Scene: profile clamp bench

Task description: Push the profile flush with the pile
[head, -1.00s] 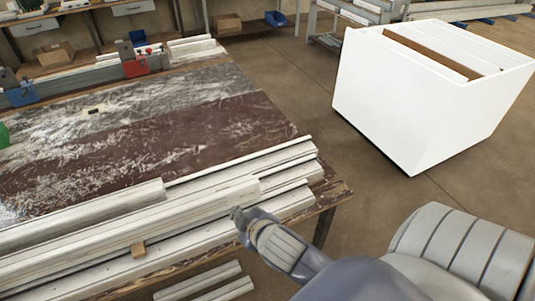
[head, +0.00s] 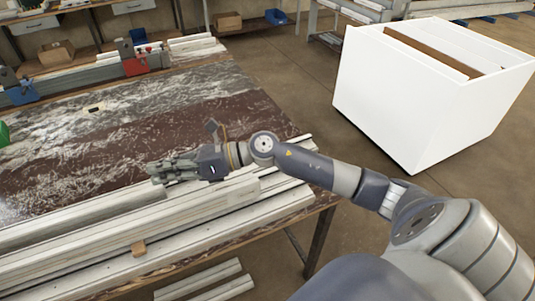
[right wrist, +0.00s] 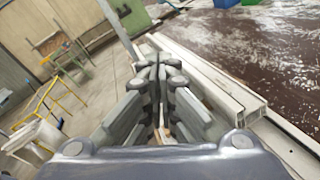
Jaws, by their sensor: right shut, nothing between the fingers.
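The pile of long white profiles (head: 270,213) lies along the front edge of the bench, with uneven right ends. One profile on top (head: 215,200) ends short of the lower ones. My right gripper (head: 158,172) is shut and empty, over the back side of the pile, fingers pointing left. The right wrist view shows the closed fingers (right wrist: 160,85) beside a profile with an open hollow end (right wrist: 248,108). I cannot tell whether they touch it. My left gripper is out of view.
The scuffed brown bench top (head: 130,140) behind is mostly clear. Red (head: 135,66) and blue (head: 22,93) clamps stand at the back. A white bin (head: 400,105) stands on the floor at right.

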